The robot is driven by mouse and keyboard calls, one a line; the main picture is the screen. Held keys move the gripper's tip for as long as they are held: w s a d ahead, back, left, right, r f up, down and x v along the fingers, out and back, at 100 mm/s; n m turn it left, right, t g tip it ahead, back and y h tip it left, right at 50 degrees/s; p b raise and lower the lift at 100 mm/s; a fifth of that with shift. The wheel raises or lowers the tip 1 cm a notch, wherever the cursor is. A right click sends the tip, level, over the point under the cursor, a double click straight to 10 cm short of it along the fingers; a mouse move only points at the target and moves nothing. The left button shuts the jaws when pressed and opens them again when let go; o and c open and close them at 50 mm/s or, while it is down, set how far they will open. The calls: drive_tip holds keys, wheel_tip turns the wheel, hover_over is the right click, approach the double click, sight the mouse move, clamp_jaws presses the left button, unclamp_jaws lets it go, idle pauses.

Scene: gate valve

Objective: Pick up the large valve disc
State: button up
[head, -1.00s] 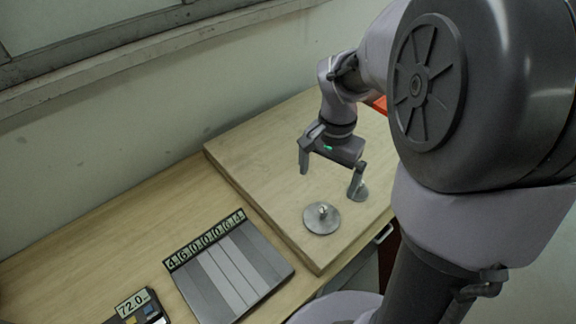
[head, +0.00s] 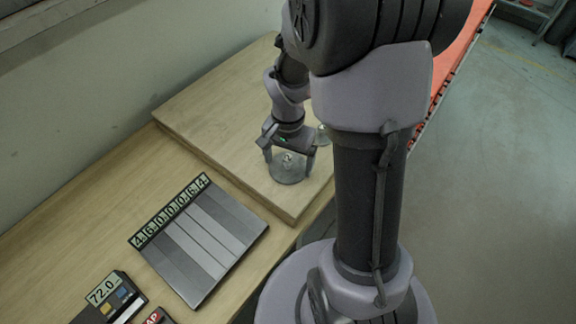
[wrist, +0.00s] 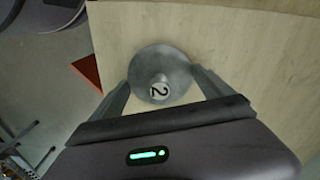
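The large valve disc (head: 283,176) is a flat grey round plate with a small upright knob on top. It lies on the raised wooden board near its front edge. In the wrist view the disc (wrist: 182,62) shows its knob, marked "2" (wrist: 160,89). My gripper (head: 288,164) is above the disc, pointing down, with its fingers spread. A second, smaller disc (head: 323,134) sits behind to the right, partly hidden by my arm.
A grey striped panel numbered "4600064" (head: 205,240) lies on the lower wooden table, left of the board (head: 215,105). A device labelled "72.0" (head: 108,298) is at the front left. A wall bounds the back left. The board left of my gripper is clear.

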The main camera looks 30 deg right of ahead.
drive_tip(key=c, duration=0.7)
